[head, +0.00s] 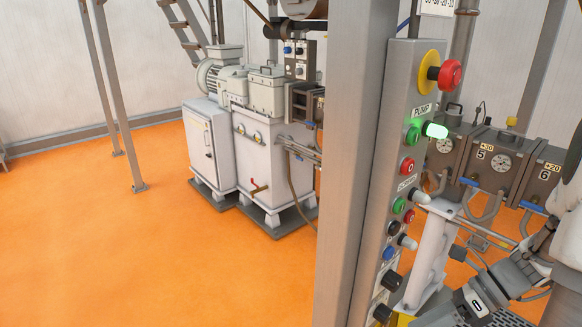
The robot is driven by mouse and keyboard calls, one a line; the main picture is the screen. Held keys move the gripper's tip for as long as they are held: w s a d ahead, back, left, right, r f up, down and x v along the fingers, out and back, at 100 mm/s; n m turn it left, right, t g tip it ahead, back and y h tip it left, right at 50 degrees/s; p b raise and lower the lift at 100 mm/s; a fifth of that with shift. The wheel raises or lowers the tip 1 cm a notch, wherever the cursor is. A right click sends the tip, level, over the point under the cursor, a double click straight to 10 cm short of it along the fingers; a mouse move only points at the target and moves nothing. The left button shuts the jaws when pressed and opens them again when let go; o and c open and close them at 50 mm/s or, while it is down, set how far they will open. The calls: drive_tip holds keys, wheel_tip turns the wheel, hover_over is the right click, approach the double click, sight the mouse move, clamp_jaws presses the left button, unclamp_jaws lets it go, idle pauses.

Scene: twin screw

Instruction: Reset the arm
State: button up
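Grey jointed links that look like my arm (520,272) show at the lower right, coming in from the right edge and bending down to the left. They lie right of the control panel (402,150) and in front of the machine with gauges. I cannot make out my gripper's fingers among the grey and dark parts there, nor whether it holds anything.
A grey post (352,170) stands just left of the panel. The panel carries a red emergency button (450,74) and a lit green lamp (436,131). Gauged barrel blocks (491,160) stand behind. A white machine (262,150) stands further back. Orange floor (130,250) at left is clear.

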drive_tip(key=s+a+r+n+t+h, duration=0.2)
drive_tip(key=r+n, duration=0.6)
drive_tip(key=n, duration=0.5)
drive_tip(key=s+a+r+n+t+h, duration=0.3)
drive_tip(key=a+r+n+h, duration=0.4)
drive_tip(key=n, duration=0.7)
drive_tip(key=shift+s+a+r, duration=0.35)
drive_tip(key=shift+s+a, duration=0.3)
drive_tip(key=shift+a, duration=0.55)
